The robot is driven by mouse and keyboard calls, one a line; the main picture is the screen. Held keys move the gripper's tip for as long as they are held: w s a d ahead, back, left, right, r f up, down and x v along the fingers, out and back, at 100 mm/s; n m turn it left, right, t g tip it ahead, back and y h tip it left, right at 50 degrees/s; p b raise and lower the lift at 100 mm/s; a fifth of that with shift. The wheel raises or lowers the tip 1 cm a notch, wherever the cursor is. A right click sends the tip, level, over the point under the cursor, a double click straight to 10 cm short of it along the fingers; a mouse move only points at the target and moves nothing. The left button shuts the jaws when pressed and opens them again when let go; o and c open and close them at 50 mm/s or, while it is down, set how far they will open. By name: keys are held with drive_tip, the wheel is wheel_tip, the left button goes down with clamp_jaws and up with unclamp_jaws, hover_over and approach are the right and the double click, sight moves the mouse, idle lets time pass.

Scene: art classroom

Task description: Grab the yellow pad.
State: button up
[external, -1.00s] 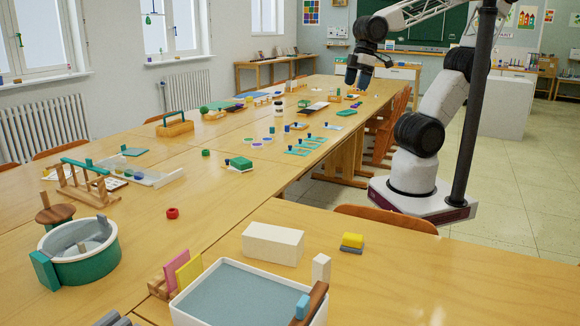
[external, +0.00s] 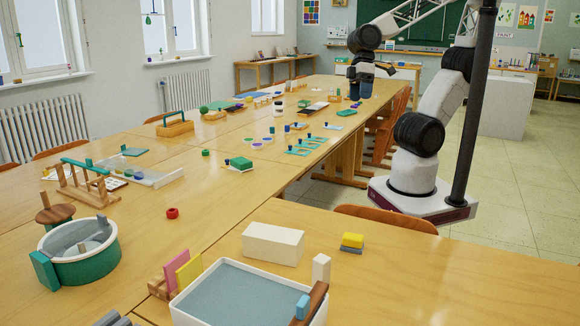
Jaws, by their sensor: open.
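A small yellow pad (external: 352,239) lies on top of a grey block (external: 350,249) on the near table, right of a white box. A second yellow piece, a flat upright card (external: 189,272), stands beside a pink one at the white tray's left corner. I cannot tell from looks alone which is meant. My gripper (external: 361,97) is far from both, at the back right of the long table. It is open and points down close over the tabletop, near some small items. Its fingertips are small and dark in this view.
The white box (external: 273,244), a white block (external: 321,268) and a white tray with a grey-blue inside (external: 238,292) stand near the yellow pieces. A dark upright pole (external: 474,120) stands beside my arm. The near table's right part (external: 470,285) is clear.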

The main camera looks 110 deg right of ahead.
drive_tip(key=w+a+f+m+y, duration=0.4)
drive_tip(key=a+f+m, duration=0.15)
drive_tip(key=a, duration=0.45)
drive_tip(key=w+a+f+m+y, duration=0.4)
drive_tip(key=a+f+m+y, duration=0.15)
drive_tip(key=a, duration=0.45)
drive_tip(key=w+a+f+m+t, duration=0.35)
drive_tip(key=f+m, duration=0.25)
drive_tip(key=f, duration=0.2)
drive_tip(key=m+t+h, duration=0.2)
drive_tip(key=m+t, duration=0.1)
drive_tip(key=m, duration=0.4)
approach(353, 236)
drive_tip(key=shift+x, duration=1.15)
drive_tip(key=shift+w+d+f, duration=0.1)
drive_tip(key=shift+x, duration=1.3)
drive_tip(key=shift+x, duration=2.6)
drive_tip(key=shift+f, duration=0.15)
